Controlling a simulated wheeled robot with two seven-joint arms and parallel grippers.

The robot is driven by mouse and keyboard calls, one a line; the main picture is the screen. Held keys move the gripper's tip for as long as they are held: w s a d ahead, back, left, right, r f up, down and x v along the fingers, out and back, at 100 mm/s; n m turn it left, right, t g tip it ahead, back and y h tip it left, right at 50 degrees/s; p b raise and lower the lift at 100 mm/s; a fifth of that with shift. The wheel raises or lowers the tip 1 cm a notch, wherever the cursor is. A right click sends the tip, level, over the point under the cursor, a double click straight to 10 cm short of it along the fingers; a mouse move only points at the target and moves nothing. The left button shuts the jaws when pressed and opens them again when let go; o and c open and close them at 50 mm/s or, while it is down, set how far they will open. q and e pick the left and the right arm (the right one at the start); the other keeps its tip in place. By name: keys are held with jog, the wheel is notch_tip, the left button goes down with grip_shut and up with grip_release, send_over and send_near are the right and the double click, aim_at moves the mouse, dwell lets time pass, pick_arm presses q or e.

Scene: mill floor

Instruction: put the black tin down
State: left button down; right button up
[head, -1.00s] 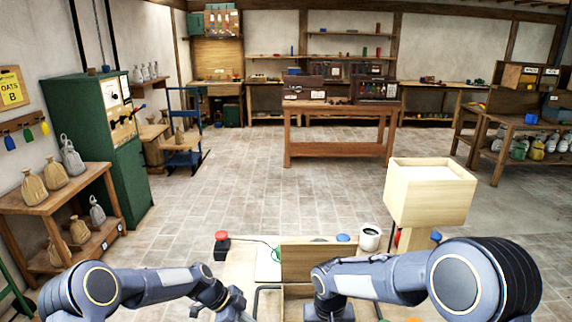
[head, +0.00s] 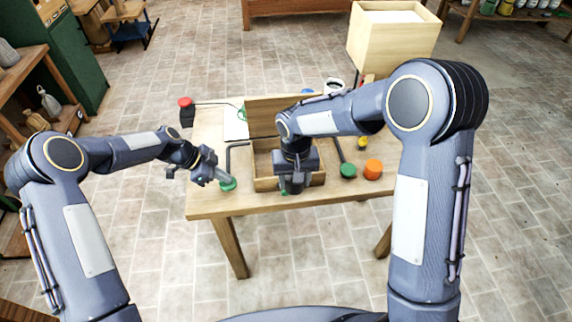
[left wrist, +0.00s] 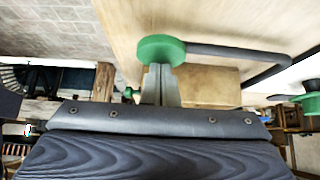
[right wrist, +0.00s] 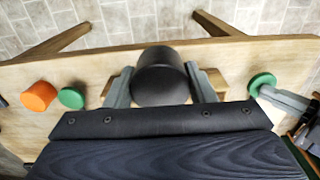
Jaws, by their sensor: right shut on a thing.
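The black tin (right wrist: 160,76) is held between the two fingers of my right gripper (right wrist: 161,88); the right wrist view looks onto its dark round end. In the head view my right gripper (head: 297,186) hangs over the open wooden box (head: 264,184), and the tin is hard to tell from the dark gripper. Whether the tin touches the box floor is hidden. My left gripper (head: 222,176) has its fingers together at the left green knob (head: 228,185). In the left wrist view its fingertips (left wrist: 160,75) meet this knob (left wrist: 160,49), which ends a dark bent rod.
The wooden lid (head: 270,112) stands raised behind the box. A second green knob (head: 348,171) and an orange cylinder (head: 373,170) are to the right on the table (head: 215,205). A red button (head: 186,103) is at the far left. A pale wooden bin (head: 385,50) rises at the back right.

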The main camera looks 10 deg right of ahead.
jog(key=w+d+m, duration=0.3)
jog(key=w+m, duration=0.6)
jog(key=w, duration=0.3)
notch_tip(320, 180, down, 9)
jog(key=shift+f, duration=0.15)
jog(key=shift+f, duration=0.1)
jog(key=o, duration=0.7)
jog(key=shift+o, duration=0.2)
